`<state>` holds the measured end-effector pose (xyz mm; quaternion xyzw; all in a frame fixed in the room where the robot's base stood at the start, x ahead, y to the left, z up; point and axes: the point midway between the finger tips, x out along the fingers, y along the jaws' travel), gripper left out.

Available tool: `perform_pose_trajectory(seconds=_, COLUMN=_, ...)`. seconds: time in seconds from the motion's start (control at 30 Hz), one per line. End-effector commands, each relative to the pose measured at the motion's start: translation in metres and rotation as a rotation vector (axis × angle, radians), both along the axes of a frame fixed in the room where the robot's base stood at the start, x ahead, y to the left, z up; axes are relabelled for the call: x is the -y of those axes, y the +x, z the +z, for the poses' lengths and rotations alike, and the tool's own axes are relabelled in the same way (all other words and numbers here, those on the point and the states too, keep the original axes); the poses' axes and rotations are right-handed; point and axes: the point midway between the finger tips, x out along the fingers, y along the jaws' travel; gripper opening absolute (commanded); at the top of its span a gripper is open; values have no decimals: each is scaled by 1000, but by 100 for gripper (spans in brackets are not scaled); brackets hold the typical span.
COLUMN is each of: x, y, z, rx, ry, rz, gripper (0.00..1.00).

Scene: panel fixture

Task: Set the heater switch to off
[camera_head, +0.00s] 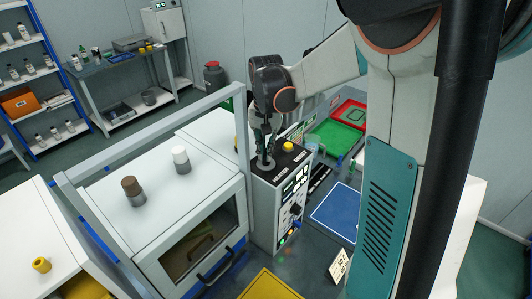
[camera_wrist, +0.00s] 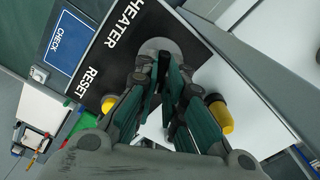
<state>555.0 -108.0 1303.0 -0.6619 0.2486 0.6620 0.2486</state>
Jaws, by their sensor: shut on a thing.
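The heater switch sits on a round grey base (camera_head: 266,164) on the black top of a control box (camera_head: 262,222). The base also shows in the wrist view (camera_wrist: 172,47), beside the white word HEATER. My gripper (camera_head: 266,150) points down over the base. In the wrist view its dark green fingers (camera_wrist: 163,84) are close together, shut on the heater switch. The fingers hide most of the switch, so I cannot tell which position it is in.
A yellow button (camera_head: 288,146) stands beside the switch; the wrist view shows the word RESET near it. A grey frame post (camera_head: 241,130) rises close to my gripper's left. A white cabinet (camera_head: 160,215) carries brown and white knobs. A blue mat (camera_head: 335,211) lies right.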

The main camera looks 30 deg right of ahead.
Motion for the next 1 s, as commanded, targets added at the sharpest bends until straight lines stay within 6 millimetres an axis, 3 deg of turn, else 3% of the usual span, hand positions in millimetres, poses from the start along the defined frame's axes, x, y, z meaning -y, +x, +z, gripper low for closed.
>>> perform_pose_trajectory(seconds=1.0, x=0, y=0, z=-1, rx=1, ry=-1, rz=924, gripper=0)
